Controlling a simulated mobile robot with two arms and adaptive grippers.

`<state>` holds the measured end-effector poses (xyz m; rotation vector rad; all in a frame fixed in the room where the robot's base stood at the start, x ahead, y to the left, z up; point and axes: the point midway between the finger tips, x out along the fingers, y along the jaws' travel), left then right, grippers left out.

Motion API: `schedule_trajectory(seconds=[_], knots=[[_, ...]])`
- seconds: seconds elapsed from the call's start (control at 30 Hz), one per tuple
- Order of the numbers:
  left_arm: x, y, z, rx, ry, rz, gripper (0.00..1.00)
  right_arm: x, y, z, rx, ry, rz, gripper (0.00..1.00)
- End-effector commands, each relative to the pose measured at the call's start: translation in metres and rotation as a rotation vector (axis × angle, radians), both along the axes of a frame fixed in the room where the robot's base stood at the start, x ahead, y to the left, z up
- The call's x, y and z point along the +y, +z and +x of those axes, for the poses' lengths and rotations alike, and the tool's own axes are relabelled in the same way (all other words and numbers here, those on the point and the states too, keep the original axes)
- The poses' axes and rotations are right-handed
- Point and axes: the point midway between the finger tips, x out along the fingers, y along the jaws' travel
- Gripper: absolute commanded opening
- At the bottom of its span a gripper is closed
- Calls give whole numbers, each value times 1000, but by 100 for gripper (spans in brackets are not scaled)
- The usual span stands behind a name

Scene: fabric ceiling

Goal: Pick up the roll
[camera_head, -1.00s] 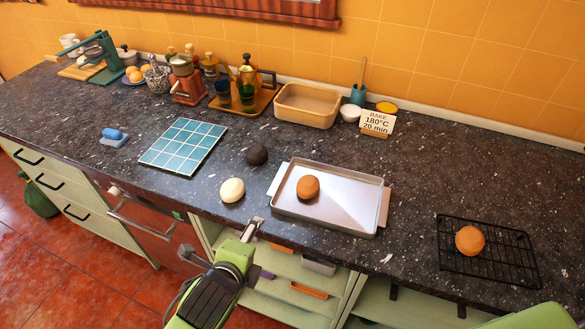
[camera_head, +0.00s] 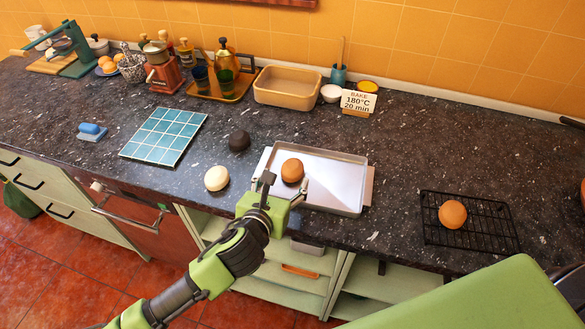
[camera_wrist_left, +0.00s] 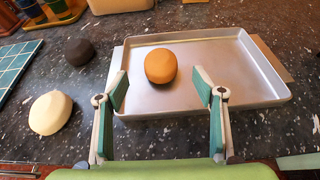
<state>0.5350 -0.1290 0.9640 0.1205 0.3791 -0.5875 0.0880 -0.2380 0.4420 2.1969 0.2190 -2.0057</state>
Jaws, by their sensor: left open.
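A golden-brown roll (camera_head: 292,170) sits on the left part of a shallow metal baking tray (camera_head: 338,187). A similar roll (camera_head: 452,214) rests on a black wire rack (camera_head: 490,228) to the right. My left gripper (camera_head: 285,184) is open at the tray's front edge, just short of the tray roll. In the left wrist view the tray roll (camera_wrist_left: 160,66) lies beyond and between the two spread fingers (camera_wrist_left: 167,92), with nothing held. A pale cream roll (camera_head: 217,178) and a dark, nearly black roll (camera_head: 239,140) lie on the counter left of the tray. My right gripper is not visible.
A blue tiled board (camera_head: 164,136) and a blue-handled scraper (camera_head: 92,132) lie further left. A beige baking dish (camera_head: 288,88), a white bowl (camera_head: 331,93) and a "BAKE 180°C 20 min" sign (camera_head: 358,102) stand behind the tray. The counter between tray and rack is clear.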

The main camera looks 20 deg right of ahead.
Motion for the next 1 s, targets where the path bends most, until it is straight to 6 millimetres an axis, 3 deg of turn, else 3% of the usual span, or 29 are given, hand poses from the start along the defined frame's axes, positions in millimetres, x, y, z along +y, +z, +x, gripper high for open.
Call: schedule_trajectory(seconds=[0.1,0.43,0.7,1.0], knots=[[-10,-6,15,1,3,-1,62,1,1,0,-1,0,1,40],[-20,-15,30,4,4,-2,62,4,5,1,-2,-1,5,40],[-38,-30,55,3,2,-2,62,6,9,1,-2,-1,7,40],[-43,-34,62,2,1,-2,62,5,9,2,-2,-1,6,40]])
